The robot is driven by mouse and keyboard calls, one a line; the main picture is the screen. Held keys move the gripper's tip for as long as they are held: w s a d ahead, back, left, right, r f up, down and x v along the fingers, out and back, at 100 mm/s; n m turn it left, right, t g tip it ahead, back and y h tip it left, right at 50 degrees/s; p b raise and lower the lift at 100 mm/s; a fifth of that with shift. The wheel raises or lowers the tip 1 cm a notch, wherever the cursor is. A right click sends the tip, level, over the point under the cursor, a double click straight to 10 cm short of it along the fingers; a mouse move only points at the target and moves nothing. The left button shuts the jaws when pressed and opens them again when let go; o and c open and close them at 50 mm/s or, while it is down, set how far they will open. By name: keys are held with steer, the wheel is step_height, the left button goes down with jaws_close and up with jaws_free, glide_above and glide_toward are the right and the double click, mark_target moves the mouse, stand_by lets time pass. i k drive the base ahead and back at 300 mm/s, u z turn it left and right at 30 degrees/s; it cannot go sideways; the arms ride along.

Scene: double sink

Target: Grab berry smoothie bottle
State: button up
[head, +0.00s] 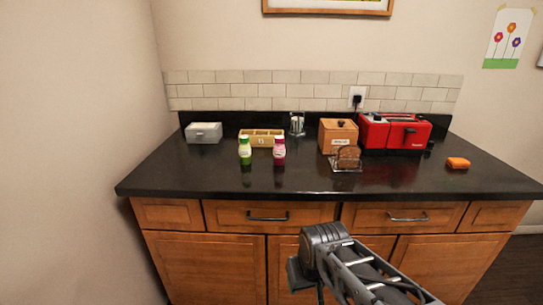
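A small bottle with pink contents and a pink cap (279,150), matching a berry smoothie, stands upright on the dark countertop. Its label is too small to read. A similar green bottle (245,151) stands upright just to its left, with a narrow gap between them. Part of my arm shows at the bottom, in front of the cabinets and below the counter edge. My gripper itself cannot be seen, and nothing of mine touches either bottle.
Behind the bottles is a tan divided box (262,136). To the right are a toast rack (347,166), a wooden box (337,136) and a red toaster (394,134). A grey box (203,133) stands left. The countertop (215,178) is clear in front of the bottles.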

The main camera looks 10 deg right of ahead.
mark_target(279, 148)
steer(key=z, duration=1.7)
steer(key=i, duration=0.95)
steer(key=u, duration=3.6)
steer(key=i, duration=0.5)
